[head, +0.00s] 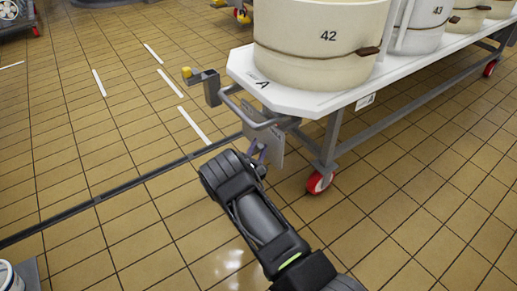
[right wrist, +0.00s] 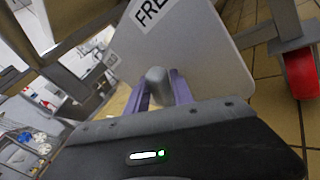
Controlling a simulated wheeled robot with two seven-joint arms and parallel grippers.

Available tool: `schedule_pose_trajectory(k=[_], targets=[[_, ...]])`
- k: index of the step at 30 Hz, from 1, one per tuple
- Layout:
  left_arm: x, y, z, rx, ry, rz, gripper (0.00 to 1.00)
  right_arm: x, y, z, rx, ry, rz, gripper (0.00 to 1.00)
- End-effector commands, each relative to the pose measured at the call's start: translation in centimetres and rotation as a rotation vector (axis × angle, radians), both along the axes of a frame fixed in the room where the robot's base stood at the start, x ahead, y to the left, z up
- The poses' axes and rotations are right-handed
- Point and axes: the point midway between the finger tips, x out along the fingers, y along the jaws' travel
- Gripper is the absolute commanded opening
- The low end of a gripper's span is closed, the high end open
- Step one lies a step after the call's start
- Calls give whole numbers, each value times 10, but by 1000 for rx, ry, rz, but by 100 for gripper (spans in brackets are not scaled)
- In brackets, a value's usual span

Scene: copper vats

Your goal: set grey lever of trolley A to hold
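Trolley A (head: 302,101) stands at the upper right, its white top marked A. A grey plate (head: 268,148) hangs at its near end below the handle rail. The grey lever (right wrist: 157,80) has a rounded end and stands out before the plate. My right gripper (head: 259,150) is at the plate. In the right wrist view its purple fingers (right wrist: 160,88) sit on both sides of the lever, filling the gap. My left gripper is out of view.
A cream vat numbered 42 (head: 315,50) stands on the trolley, with more vats behind it. A red-wheeled caster (head: 319,182) is right of the plate. A grey bracket with a yellow knob (head: 204,82) sticks out left of the handle.

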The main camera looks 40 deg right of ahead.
Motion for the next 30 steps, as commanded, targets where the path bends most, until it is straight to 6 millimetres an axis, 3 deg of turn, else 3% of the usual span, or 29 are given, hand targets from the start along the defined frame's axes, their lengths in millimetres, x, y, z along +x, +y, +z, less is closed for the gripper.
schedule_pose_trajectory(k=[2, 12, 30], targets=[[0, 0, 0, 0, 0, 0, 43, 0, 0, 0, 0, 0, 0, 27], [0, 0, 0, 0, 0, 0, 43, 0, 0, 0, 0, 0, 0, 0], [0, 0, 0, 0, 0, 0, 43, -1, 1, -1, 1, 1, 0, 0]])
